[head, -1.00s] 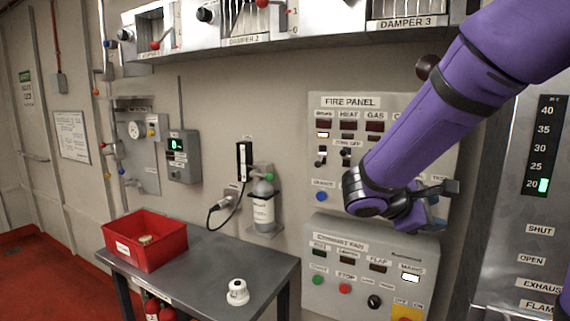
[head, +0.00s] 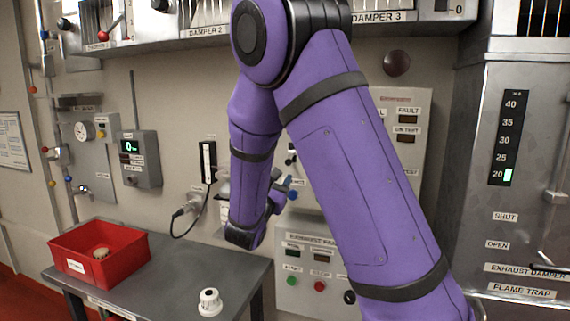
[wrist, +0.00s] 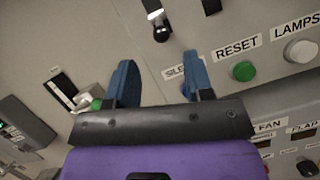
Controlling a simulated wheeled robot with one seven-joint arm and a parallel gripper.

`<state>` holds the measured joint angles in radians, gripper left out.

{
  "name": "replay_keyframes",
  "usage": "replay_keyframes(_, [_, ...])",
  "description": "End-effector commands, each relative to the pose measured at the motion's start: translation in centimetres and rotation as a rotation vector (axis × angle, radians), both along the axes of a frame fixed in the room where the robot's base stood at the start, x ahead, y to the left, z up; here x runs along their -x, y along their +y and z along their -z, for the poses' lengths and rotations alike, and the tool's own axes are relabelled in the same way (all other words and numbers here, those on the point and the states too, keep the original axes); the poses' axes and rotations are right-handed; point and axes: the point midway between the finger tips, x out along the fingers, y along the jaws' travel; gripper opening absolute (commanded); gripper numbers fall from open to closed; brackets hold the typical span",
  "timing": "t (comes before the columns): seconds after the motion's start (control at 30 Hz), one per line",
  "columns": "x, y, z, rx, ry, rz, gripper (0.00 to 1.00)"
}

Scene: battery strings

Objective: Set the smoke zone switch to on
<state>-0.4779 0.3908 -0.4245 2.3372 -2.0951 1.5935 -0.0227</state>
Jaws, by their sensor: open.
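The fire panel (head: 412,180) is on the wall, mostly covered by my purple arm in the head view. A black switch (wrist: 161,33), which looks like the smoke zone switch, shows at the top of the wrist view with a lit white lamp (wrist: 155,14) just above it. Its lever position is too unclear to read. My gripper (wrist: 162,80) is open and empty, its two blue fingers pointing toward the panel below the switch, apart from it. In the head view my gripper (head: 284,188) is at the panel's left edge, partly hidden by my arm.
A green reset button (wrist: 244,71) and a white lamps button (wrist: 301,50) sit right of my fingers. The exhaust fan panel (head: 310,265) is below. A table (head: 180,275) holds a red bin (head: 75,262) and a white knob-like object (head: 210,302).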

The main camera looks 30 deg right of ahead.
Motion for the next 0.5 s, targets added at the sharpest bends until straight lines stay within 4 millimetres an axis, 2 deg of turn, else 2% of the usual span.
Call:
replay_keyframes(0.2, [-2.0,-3.2,-1.5,0.000,-0.002,0.004,0.48])
replay_keyframes(0.5, [-3.6,-5.6,-2.6,0.000,-0.001,0.002,0.48])
